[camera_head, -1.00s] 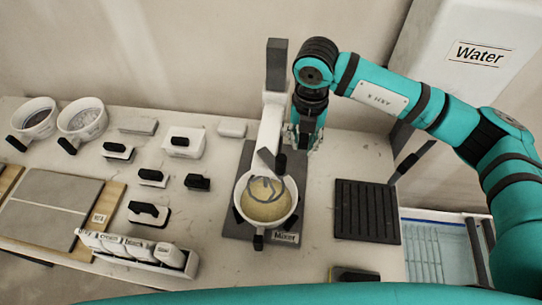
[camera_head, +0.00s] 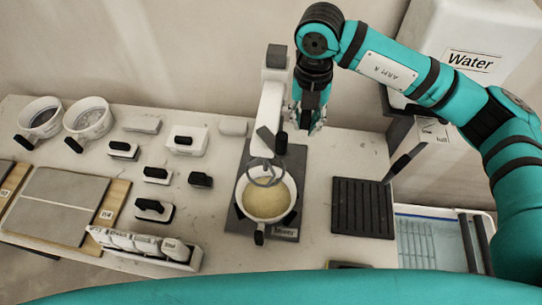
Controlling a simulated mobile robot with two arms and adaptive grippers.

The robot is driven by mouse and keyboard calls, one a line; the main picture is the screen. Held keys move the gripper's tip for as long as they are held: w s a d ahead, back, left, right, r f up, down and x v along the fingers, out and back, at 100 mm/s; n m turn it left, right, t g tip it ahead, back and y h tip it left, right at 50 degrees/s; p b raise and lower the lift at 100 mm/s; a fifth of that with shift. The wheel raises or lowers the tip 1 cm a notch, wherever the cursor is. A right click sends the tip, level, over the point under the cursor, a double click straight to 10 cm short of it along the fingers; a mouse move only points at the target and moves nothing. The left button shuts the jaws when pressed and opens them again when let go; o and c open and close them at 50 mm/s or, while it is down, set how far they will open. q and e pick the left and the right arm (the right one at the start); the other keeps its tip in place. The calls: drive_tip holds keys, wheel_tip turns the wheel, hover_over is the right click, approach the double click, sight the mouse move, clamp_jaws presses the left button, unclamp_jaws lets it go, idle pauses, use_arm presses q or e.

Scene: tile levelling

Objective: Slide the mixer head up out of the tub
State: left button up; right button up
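The paddle shows over the back of the white tub (camera_head: 241,203), which holds a beige mix (camera_head: 268,202). The paddle's ring looks clear of the mix. A black knob (camera_head: 281,143) sits at the head's lower right. My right gripper (camera_head: 306,127) points down just right of the head, close to it. Its fingers are partly dark and small, so I cannot tell whether they grip a part of the head. My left gripper is not in view.
A black ribbed mat (camera_head: 362,208) lies right of the mixer, with a blue-lined bin (camera_head: 425,245) beyond. Two round tubs, including one (camera_head: 88,118), several handled tools and a grey tile (camera_head: 60,205) fill the left. A water container (camera_head: 470,35) stands back right.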

drive_tip(key=o, duration=0.7)
drive_tip(key=shift+r+p, duration=1.45)
drive_tip(key=shift+r, duration=2.05)
drive_tip(key=shift+f, duration=0.15)
